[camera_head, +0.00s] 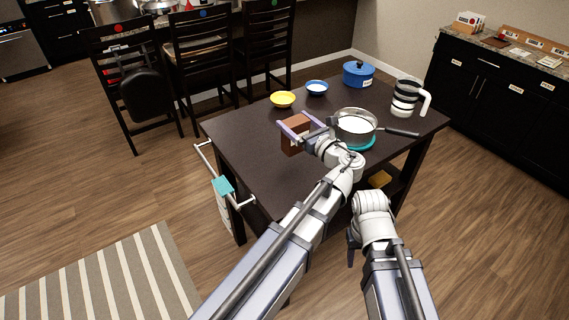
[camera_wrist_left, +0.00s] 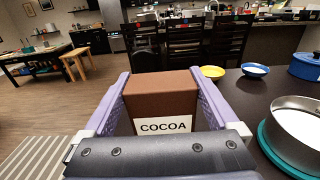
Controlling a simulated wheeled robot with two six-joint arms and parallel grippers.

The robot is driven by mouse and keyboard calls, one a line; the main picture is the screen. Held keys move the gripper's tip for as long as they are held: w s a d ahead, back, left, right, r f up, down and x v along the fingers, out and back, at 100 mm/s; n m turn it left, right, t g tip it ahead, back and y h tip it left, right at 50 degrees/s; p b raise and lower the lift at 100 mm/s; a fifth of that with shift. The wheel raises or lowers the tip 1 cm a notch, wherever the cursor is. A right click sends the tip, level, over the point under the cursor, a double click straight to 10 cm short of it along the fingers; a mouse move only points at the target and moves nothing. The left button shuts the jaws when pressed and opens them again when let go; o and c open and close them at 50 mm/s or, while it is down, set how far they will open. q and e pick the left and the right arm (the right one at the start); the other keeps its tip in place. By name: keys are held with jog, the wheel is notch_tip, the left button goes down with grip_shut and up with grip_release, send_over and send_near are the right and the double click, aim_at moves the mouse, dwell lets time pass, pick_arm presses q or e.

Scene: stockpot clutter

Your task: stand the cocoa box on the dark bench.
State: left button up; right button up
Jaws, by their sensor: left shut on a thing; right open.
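The brown cocoa box (camera_head: 295,138) is upright at the dark bench (camera_head: 245,145), left of the pan. In the left wrist view the box (camera_wrist_left: 160,95) shows its white COCOA label towards me. My left gripper (camera_head: 298,127) is shut on it, with a lilac finger along each side. Its underside is hidden, so I cannot tell whether it touches the bench top. My right gripper (camera_head: 354,243) is low in front of the bench, apart from the box; it is open, its fingers mostly hidden by its wrist.
A steel pan (camera_head: 356,127) on a teal mat (camera_head: 363,146) stands close right of the box. Behind are a yellow bowl (camera_head: 283,100), a blue bowl (camera_head: 317,88), a blue pot (camera_head: 358,75) and a striped jug (camera_head: 405,98). The bench's left part is clear.

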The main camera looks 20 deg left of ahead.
aim_at(299, 152)
pick_arm(q)
jog(key=shift+w+a, duration=0.1)
jog(key=shift+a, duration=0.05)
jog(key=shift+f, duration=0.15)
jog(key=shift+f+b, duration=0.35)
jog(key=shift+b, duration=0.3)
notch_tip(299, 152, down, 9)
jog(key=b, duration=0.9)
jog(key=shift+r, duration=0.1)
jog(key=o, duration=1.1)
jog(key=shift+f, duration=0.2)
jog(key=shift+o, duration=0.5)
